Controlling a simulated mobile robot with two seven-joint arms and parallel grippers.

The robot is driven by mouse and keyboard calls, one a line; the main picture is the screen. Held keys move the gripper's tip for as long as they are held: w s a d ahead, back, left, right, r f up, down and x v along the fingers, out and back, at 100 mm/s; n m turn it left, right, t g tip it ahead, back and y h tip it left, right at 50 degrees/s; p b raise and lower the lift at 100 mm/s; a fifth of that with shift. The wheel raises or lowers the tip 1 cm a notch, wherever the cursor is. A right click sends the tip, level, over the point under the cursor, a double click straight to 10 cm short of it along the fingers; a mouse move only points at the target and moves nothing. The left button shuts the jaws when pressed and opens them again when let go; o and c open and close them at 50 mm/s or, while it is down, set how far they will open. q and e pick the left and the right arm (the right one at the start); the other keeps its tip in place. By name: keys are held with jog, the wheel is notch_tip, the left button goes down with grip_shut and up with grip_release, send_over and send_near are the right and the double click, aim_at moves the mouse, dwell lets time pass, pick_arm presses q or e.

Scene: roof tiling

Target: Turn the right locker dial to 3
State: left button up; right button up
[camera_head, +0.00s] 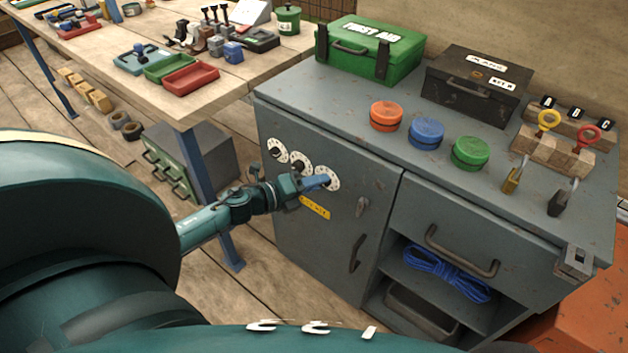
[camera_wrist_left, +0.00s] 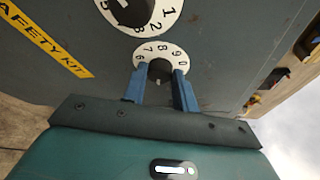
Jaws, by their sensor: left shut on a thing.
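The grey locker (camera_head: 290,215) has three white numbered dials with dark knobs on its door. The right dial (camera_head: 331,176) is partly covered by my left gripper (camera_head: 318,182). In the left wrist view, the blue fingers (camera_wrist_left: 159,75) stand on both sides of the right dial's knob and are shut on it. Digits 6, 7, 8, 9 and 0 show on this dial (camera_wrist_left: 161,51); its other digits and the knob's pointer are hidden. The middle dial (camera_head: 300,161) and left dial (camera_head: 277,149) are free. My right gripper is not in view.
A yellow safety kit label (camera_head: 315,207) sits below the dials. A door latch knob (camera_head: 362,206) and a handle (camera_head: 356,253) stick out to the right. A workbench (camera_head: 120,50) with trays stands at the left. Coloured round tins, a first aid box (camera_head: 368,50) and padlocks are on the cabinet top.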

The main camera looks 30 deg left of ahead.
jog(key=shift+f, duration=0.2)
pick_arm(q)
jog(key=o, duration=1)
jog(key=shift+c, duration=0.2)
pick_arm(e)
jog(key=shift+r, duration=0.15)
pick_arm(q)
jog(key=v, duration=1.3)
jog(key=shift+p, duration=0.35)
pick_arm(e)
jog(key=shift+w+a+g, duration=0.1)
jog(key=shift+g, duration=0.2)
